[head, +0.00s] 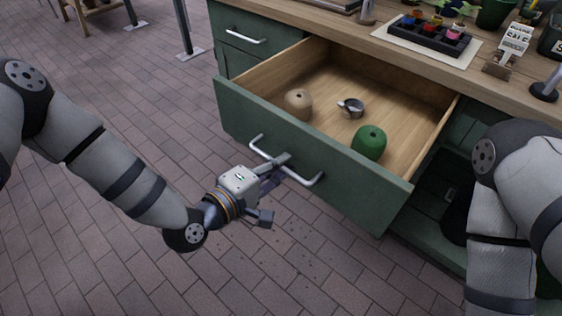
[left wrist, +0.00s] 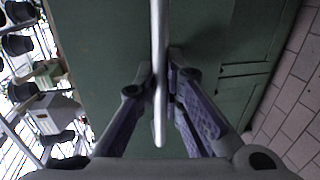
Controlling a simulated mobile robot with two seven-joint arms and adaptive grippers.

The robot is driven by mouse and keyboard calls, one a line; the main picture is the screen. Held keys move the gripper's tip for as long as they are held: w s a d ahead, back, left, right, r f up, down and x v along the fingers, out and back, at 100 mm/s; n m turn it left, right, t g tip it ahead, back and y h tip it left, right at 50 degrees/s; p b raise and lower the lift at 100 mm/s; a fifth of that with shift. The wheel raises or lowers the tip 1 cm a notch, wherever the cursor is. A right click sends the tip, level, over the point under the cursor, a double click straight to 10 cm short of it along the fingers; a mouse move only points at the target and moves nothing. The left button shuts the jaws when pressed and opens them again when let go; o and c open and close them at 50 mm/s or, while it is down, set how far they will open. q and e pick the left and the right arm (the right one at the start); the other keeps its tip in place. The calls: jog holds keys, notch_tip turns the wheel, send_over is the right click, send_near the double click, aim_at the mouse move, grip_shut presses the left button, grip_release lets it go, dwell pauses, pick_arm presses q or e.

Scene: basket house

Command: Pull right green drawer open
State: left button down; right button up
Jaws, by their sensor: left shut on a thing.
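The right green drawer (head: 300,155) is pulled well out of the wooden-topped cabinet, its inside in full view. Its silver bar handle (head: 307,181) runs across the green front. My left gripper (head: 280,165) is shut on the handle near its middle. In the left wrist view the handle (left wrist: 158,60) passes between the two fingers (left wrist: 160,85), with the green drawer front (left wrist: 100,50) behind. A tan round object (head: 299,103), a green round object (head: 369,142) and a small metal ring-like object (head: 351,107) lie in the drawer. My right gripper is not in view.
A closed green drawer (head: 246,44) with its own handle is at the left. The wooden countertop (head: 340,30) carries a black tray (head: 430,36) and a small sign (head: 512,45). Open brick floor (head: 110,270) lies in front of the cabinet.

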pick_arm(q)
jog(key=c, duration=1.7)
grip_release()
jog(key=v, duration=1.2)
